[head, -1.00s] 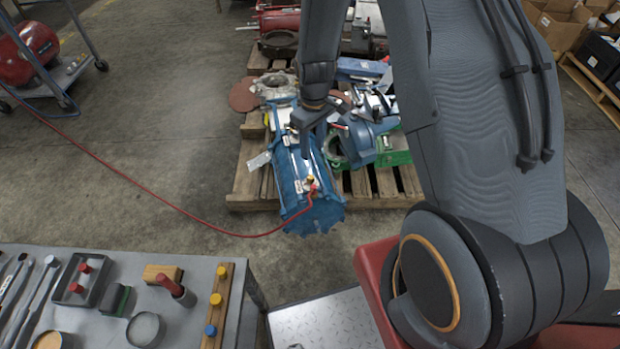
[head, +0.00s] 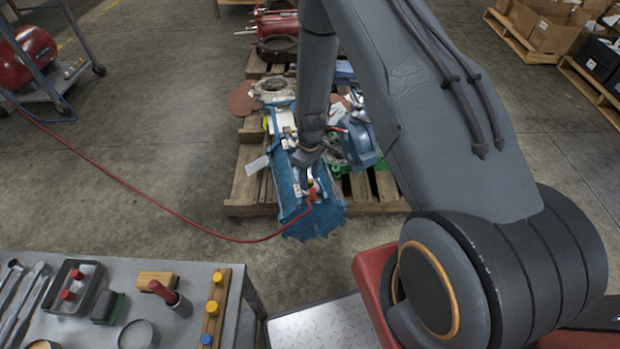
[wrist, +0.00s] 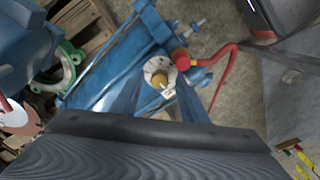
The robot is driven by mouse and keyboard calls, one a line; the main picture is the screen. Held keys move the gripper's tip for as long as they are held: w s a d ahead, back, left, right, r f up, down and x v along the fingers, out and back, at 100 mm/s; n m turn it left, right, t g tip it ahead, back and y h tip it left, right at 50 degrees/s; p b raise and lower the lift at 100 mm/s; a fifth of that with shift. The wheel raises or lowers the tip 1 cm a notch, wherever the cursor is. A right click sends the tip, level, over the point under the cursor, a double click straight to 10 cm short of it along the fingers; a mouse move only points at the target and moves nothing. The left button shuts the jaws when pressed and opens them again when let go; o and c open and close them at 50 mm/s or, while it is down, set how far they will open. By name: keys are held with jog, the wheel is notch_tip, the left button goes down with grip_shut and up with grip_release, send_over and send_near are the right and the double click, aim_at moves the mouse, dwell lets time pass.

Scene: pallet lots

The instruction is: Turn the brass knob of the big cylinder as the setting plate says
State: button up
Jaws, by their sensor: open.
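The big blue cylinder (head: 318,218) lies on a wooden pallet, its near end past the pallet's front edge. The brass knob (wrist: 159,80) sits on a round pale dial (wrist: 150,68) with small dark marks, too small to read. In the head view the knob (head: 310,183) shows just below my gripper (head: 308,170), partly hidden by it. In the wrist view my gripper (wrist: 163,78) is open, its two fingers on either side of the knob; I cannot tell whether they touch it. A pale tag (head: 257,165) lies beside the cylinder; I cannot read it.
A red hose (head: 180,208) runs across the floor to a red fitting (wrist: 182,58) close beside the knob. Other blue parts (head: 358,150) crowd the pallet (head: 245,190). A grey bench (head: 225,285) with tools stands at front left. Floor left of the pallet is mostly clear.

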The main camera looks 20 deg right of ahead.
jog(key=shift+f, duration=0.2)
grip_shut()
jog(key=shift+m, duration=0.3)
